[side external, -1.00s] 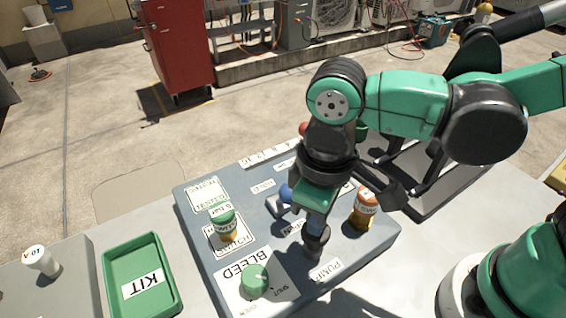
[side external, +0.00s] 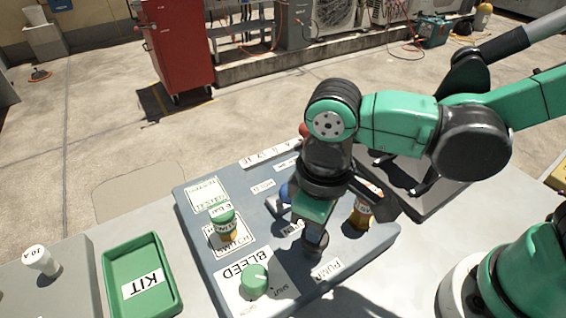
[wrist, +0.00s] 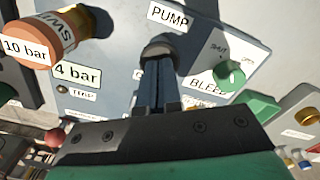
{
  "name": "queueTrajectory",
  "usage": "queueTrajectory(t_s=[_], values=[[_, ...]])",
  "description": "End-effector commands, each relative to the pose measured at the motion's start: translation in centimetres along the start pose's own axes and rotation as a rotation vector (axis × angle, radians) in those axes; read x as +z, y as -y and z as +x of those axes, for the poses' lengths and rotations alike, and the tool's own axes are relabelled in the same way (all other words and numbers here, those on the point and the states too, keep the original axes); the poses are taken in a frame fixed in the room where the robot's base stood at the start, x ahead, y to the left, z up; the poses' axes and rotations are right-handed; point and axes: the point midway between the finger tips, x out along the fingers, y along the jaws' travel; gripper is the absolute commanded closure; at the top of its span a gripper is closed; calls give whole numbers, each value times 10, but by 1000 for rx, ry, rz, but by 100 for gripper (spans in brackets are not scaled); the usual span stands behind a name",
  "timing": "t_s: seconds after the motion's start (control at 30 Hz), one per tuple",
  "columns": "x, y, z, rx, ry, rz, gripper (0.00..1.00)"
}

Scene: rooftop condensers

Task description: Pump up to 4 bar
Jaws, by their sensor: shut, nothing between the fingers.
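My gripper (side external: 313,228) is shut and empty, pointing down at the panel. Its closed fingertips (wrist: 158,62) are at a dark grey round pump knob (wrist: 162,48), which shows below my gripper in the side view (side external: 315,246). They look to be touching or nearly so. The PUMP label (side external: 326,270) lies beside it. The green bleed knob (side external: 255,280) is on the BLEED plate. An orange-and-white switch canister (side external: 361,212) stands right of my gripper, partly hidden; it has a 10 bar tag in the wrist view (wrist: 50,36). A 4 bar label (wrist: 76,74) lies near it.
A green-topped switch canister (side external: 224,226) stands on the panel's left (side external: 195,235). A green KIT tray (side external: 168,309) and a white 10 A piece (side external: 40,260) are farther left. A blue part (side external: 285,192) and red knob (side external: 303,130) are near my wrist.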

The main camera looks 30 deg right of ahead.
Motion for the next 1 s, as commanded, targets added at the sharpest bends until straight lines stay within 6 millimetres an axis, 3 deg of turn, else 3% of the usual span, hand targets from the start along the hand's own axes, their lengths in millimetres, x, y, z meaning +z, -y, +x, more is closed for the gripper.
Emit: queueTrajectory(t_s=[0.47,1.0], values=[[0,0,-34,0,-1,0,100],[0,0,-36,0,-1,0,100]])
